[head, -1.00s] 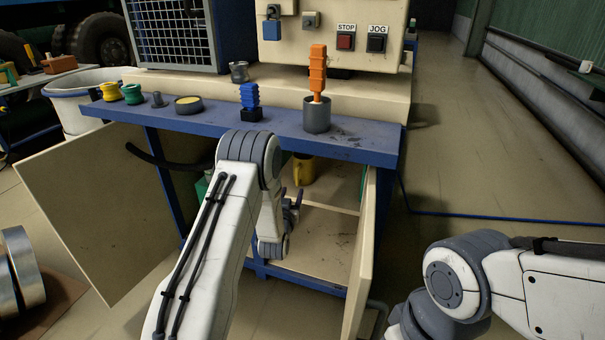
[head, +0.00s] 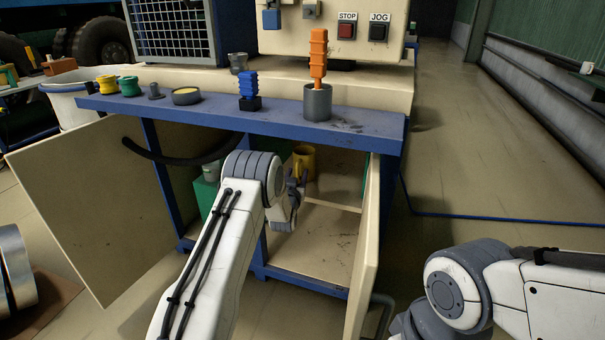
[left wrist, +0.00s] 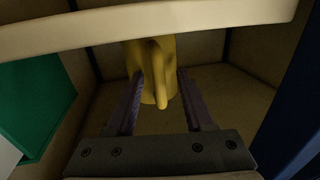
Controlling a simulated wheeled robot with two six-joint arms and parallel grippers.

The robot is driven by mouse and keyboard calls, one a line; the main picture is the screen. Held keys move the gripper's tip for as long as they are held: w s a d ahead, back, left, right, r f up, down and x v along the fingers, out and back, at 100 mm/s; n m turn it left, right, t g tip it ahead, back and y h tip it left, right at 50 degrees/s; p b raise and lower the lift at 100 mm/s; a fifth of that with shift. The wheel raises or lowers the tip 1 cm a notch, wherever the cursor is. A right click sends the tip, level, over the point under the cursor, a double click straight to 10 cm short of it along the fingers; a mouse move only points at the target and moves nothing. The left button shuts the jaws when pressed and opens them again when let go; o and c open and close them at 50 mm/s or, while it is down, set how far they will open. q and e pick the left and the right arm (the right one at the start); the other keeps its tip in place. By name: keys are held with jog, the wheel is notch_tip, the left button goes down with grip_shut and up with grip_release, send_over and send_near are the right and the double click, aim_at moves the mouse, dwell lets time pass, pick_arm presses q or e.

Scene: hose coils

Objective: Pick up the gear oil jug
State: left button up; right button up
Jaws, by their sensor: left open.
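The yellow jug (head: 305,160), which I take for the gear oil jug, stands inside the open cabinet under the blue bench. In the left wrist view the jug (left wrist: 150,58) is upright with its handle facing me, and a pale beam hides its top. My left gripper (head: 300,181) reaches into the cabinet in front of the jug. In the left wrist view its purple fingers (left wrist: 160,76) are apart, one on each side of the jug's lower part. I cannot tell whether they touch it. My right arm shows at lower right, but its gripper is out of view.
A pale beam (left wrist: 220,16) crosses above my left fingers. A green box (left wrist: 30,100) stands to the left in the cabinet. Cabinet doors (head: 85,205) hang open on both sides. The blue bench top (head: 215,112) overhangs, and a black hose (head: 165,158) hangs below it.

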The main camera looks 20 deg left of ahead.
pick_arm(q)
jog(key=shift+w, duration=0.1)
jog(key=shift+c, duration=0.4)
grip_shut()
jog(key=shift+r, duration=0.15)
dwell(0.9)
